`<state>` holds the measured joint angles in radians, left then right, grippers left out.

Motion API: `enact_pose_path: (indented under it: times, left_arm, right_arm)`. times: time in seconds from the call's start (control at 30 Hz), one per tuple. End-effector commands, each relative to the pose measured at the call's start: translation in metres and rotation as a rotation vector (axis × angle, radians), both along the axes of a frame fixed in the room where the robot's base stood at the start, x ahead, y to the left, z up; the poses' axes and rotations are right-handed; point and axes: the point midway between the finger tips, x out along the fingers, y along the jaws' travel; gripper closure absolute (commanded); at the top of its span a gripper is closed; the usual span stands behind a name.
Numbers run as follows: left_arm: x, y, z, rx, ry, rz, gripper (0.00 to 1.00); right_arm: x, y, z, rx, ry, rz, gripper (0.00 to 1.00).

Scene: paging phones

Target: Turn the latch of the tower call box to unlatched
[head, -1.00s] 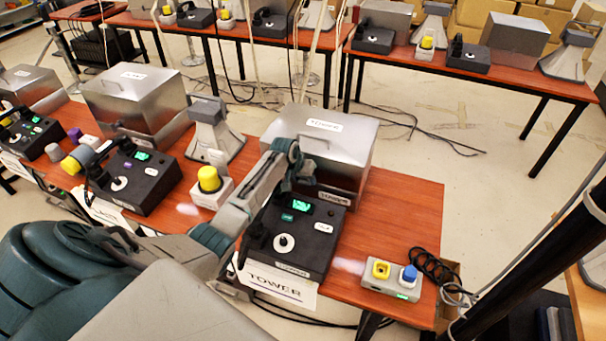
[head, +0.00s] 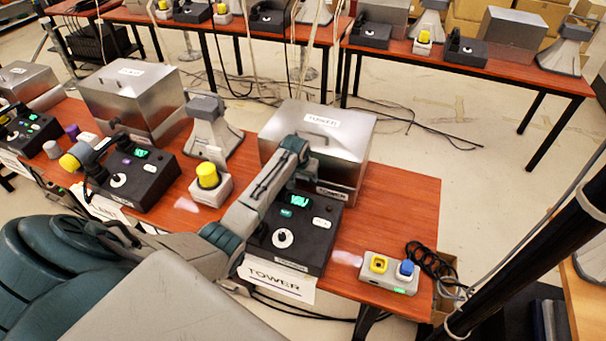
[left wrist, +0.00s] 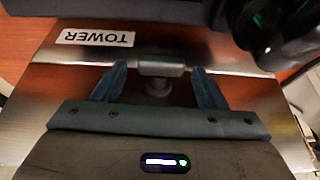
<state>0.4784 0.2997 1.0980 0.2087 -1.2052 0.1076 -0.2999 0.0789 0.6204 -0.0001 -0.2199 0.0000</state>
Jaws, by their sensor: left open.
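The tower call box is a shiny metal box (head: 312,150) with a "TOWER" label on top, standing behind a black phone unit (head: 312,245). In the left wrist view its metal face (left wrist: 60,75) fills the middle, with an upside-down "TOWER" label. The latch (left wrist: 162,68) there is a grey bar on a round stem, lying left to right. My left gripper (left wrist: 158,78) is open, with one finger on each side of the latch and visible gaps to it. My right gripper is not in view.
A grey button box (head: 388,272) with yellow and blue caps sits right of the phone. A yellow-capped beacon (head: 208,176) and a grey horn (head: 213,130) stand left of the tower box. More phones and metal boxes fill the left. Table is clear right of the box.

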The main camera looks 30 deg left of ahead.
Motion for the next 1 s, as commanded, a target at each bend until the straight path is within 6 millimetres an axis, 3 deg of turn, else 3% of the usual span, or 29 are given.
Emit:
enact_pose_path:
  times: [0.27,0.73,1.0]
  left_arm:
    - [-0.004,0.0,0.01,0.001,-0.002,-0.001,0.35]
    - [-0.032,-0.009,0.08,0.002,-0.002,-0.002,0.35]
    - [-0.04,-0.011,0.099,0.0,-0.001,0.0,0.35]
  right_arm:
    - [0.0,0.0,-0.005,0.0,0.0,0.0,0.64]
    - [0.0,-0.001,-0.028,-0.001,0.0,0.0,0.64]
    - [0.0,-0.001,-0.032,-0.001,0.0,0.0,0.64]
